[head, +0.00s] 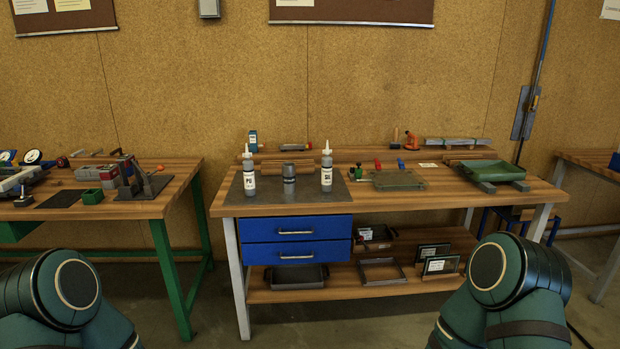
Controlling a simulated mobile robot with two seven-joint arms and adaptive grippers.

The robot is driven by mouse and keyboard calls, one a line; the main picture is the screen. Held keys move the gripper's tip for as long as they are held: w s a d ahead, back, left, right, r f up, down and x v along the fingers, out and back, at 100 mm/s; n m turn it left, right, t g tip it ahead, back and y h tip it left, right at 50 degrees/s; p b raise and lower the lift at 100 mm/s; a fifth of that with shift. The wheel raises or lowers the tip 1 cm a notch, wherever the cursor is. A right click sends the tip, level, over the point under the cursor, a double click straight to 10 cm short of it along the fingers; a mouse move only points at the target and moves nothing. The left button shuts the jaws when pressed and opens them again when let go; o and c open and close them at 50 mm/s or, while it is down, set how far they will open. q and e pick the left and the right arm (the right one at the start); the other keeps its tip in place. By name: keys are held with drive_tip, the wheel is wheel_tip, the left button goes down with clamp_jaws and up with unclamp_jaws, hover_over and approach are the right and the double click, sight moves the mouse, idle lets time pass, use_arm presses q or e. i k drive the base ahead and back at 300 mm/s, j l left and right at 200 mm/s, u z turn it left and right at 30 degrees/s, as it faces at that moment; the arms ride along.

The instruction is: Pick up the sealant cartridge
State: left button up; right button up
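Two upright grey containers with white labels and pointed nozzles stand on a dark mat on the middle workbench: a left cartridge-like container (249,172) and a right one (326,168). Their labels are too small to read surely, so I cannot tell which is the sealant cartridge. A dark grey can (289,180) stands between them. Both containers stand free, with nothing gripping them. Only green upper parts of my arms show at the bottom left and bottom right. Neither gripper is in view.
The middle workbench (420,206) also holds a green tray (491,170), a grey-green plate (398,180) and small tools. Blue drawers (295,252) and a lower shelf (340,281) are below. A cluttered bench (150,207) stands left. Floor in front is clear.

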sight(247, 165)
drive_tip(key=i+j+z, duration=0.4)
drive_tip(key=i+j, duration=0.35)
drive_tip(key=i, duration=0.15)
drive_tip(key=i+j+z, duration=0.45)
drive_tip(key=i+j, duration=0.35)
drive_tip(key=j, duration=0.2)
